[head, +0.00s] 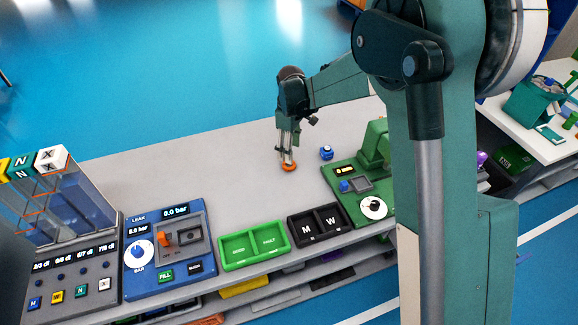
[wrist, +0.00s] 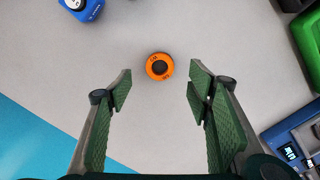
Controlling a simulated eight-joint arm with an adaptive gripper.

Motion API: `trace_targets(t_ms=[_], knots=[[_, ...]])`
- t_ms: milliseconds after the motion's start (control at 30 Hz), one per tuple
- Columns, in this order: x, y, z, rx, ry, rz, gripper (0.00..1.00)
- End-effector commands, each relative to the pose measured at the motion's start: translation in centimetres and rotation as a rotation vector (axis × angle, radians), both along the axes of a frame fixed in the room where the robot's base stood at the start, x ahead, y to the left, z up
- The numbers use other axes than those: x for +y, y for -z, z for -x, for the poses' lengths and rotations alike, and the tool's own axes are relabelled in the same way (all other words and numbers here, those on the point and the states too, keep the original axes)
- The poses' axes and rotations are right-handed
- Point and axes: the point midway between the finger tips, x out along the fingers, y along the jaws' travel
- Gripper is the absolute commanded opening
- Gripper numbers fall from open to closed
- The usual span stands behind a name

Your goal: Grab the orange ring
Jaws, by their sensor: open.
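The orange ring (wrist: 150,69) lies flat on the grey bench top and shows whole in the wrist view, with a dark centre hole and small dark marks on it. It also shows in the head view (head: 289,168), at the lower end of my gripper (head: 287,155). In the wrist view my gripper (wrist: 158,84) is open, with its two green padded fingers wide apart and nothing between them.
A blue block (head: 326,152) stands right of the ring on the bench (head: 200,180). A green machine (head: 362,180) is farther right. Green (head: 255,245) and black (head: 318,225) bins line the front edge, beside a blue leak panel (head: 165,250). The bench left of the ring is clear.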

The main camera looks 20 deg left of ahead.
Motion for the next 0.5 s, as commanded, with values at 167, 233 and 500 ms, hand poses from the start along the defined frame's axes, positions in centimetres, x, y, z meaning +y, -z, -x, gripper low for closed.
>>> trace_targets(t_ms=[167, 233, 500], knots=[[0.0, 0.2, 0.0, 0.0, 0.0, 0.0, 0.51], [0.0, 0.6, 0.0, 0.0, 0.001, 0.0, 0.51], [0.0, 2.5, 0.0, 0.0, 0.001, 0.0, 0.51]])
